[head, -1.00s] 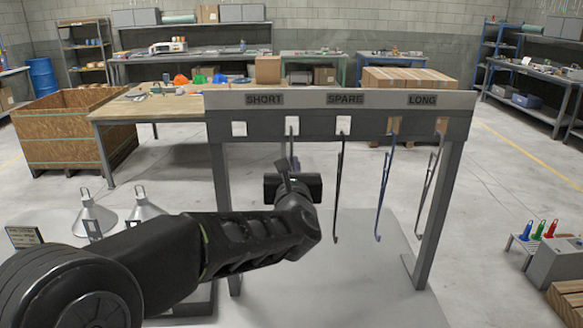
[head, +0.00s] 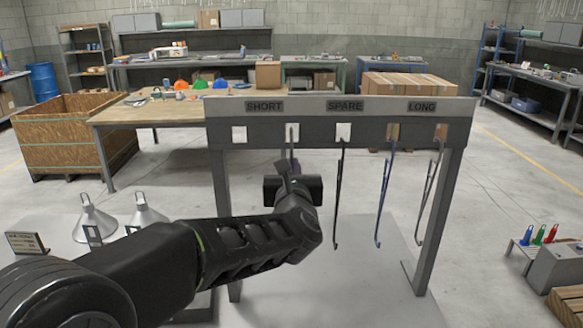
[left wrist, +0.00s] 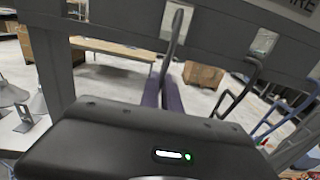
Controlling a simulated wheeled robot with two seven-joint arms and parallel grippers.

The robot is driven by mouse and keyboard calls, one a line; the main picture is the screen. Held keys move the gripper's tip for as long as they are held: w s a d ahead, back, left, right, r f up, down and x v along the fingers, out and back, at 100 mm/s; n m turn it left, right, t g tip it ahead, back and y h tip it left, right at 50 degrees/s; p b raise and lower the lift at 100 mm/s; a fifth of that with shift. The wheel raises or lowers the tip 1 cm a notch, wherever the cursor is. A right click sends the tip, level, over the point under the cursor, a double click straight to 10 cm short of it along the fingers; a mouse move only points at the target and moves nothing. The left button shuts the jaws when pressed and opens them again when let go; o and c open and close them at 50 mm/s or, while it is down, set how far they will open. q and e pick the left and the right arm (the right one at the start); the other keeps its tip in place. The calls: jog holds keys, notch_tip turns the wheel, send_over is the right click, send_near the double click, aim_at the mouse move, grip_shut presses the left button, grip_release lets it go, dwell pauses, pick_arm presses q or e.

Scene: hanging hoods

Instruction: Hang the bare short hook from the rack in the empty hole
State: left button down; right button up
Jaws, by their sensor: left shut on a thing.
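The rack (head: 350,106) stands in front of me with a row of holes under the labels SHORT, SPARE and LONG. The leftmost hole (head: 239,134) under SHORT shows no hook. A short hook (head: 291,150) is at the second hole from the left. My left gripper (head: 292,180) is shut on this hook below the beam. The hook also shows in the left wrist view (left wrist: 176,40), rising from the fingers to a curved top in front of a pale hole plate. I cannot tell whether its top is still in the hole. My right gripper is not in view.
A black hook (head: 338,200), a blue hook (head: 383,200) and a grey hook (head: 428,200) hang to the right of my gripper. Two conical hoods (head: 94,221) (head: 146,213) stand at the left. A wooden table (head: 160,112) is behind the rack.

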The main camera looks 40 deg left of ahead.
pick_arm(q)
jog(key=shift+b+v, duration=0.6)
jog(key=shift+v, duration=0.9)
jog(key=v, duration=1)
jog(key=shift+r+b, duration=0.2)
jog(key=shift+b, duration=0.1)
jog(key=w+d+f+m+t+h, duration=0.2)
jog(key=w+d+f+m+h, duration=0.15)
jog(key=w+d+f, duration=0.45)
jog(key=w+d+f+m+t+h, duration=0.15)
jog(key=w+d+f+h, duration=0.3)
jog(key=d+f, duration=0.5)
jog(key=d+f+m+h, duration=0.2)
jog(key=d+f, duration=0.3)
jog(key=d, duration=0.5)
jog(key=shift+d+f+h, duration=0.15)
jog(key=shift+d+h, duration=0.1)
jog(key=shift+h, duration=0.15)
